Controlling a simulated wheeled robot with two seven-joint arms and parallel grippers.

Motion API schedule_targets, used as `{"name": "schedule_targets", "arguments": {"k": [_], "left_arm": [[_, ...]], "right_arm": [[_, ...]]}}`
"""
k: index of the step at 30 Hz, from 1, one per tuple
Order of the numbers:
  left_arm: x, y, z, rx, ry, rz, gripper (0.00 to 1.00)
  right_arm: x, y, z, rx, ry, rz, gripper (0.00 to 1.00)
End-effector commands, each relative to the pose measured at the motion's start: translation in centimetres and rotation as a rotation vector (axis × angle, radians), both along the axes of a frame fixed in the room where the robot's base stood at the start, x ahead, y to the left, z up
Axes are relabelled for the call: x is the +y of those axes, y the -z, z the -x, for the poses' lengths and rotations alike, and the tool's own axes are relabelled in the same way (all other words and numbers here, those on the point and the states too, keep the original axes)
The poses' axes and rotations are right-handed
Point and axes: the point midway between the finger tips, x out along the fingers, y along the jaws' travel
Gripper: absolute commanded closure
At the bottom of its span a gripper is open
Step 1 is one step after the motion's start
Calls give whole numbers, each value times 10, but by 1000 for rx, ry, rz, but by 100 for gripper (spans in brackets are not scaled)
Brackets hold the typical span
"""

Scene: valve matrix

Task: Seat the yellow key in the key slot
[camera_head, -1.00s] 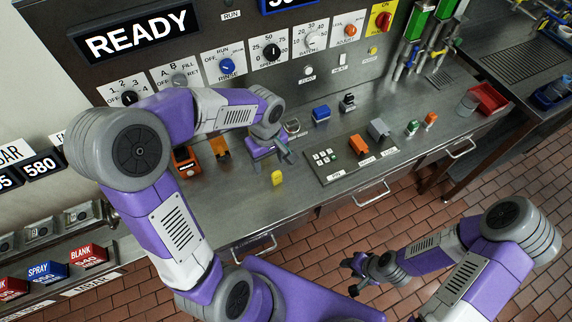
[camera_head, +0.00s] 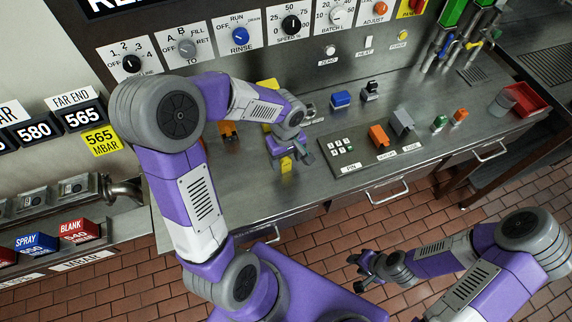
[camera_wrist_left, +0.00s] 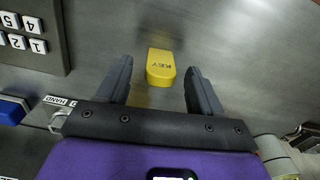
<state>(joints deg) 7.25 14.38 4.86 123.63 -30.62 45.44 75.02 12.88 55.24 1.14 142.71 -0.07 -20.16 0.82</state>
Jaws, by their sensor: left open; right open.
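The yellow key (camera_head: 286,164), marked KEY, lies on the steel counter near its front edge. In the left wrist view the key (camera_wrist_left: 162,67) lies between the two dark fingers of my left gripper (camera_wrist_left: 160,80), with a gap on each side. In the head view my left gripper (camera_head: 291,156) is low over the counter at the key and partly covers it. It is open and not holding the key. My right gripper (camera_head: 366,268) is open and empty, over the floor in front of the counter. I cannot make out the key slot.
A keypad panel (camera_head: 345,152) with an orange block (camera_head: 378,136) and a grey block (camera_head: 401,122) is right of the key. A blue block (camera_head: 341,99) stands behind. A red tray (camera_head: 530,98) is far right. An orange piece (camera_head: 229,137) is left.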

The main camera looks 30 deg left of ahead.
Motion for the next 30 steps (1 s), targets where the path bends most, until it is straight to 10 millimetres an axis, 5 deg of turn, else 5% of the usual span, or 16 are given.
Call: {"name": "schedule_targets", "arguments": {"k": [10,22,30], "left_arm": [[0,10,0,-1,-1,1,34],[0,10,0,-1,-1,1,94],[0,6,0,-2,-1,0,94]], "right_arm": [[0,2,0,0,0,0,57],[0,2,0,0,0,0,57],[0,1,0,0,0,0,57]]}}
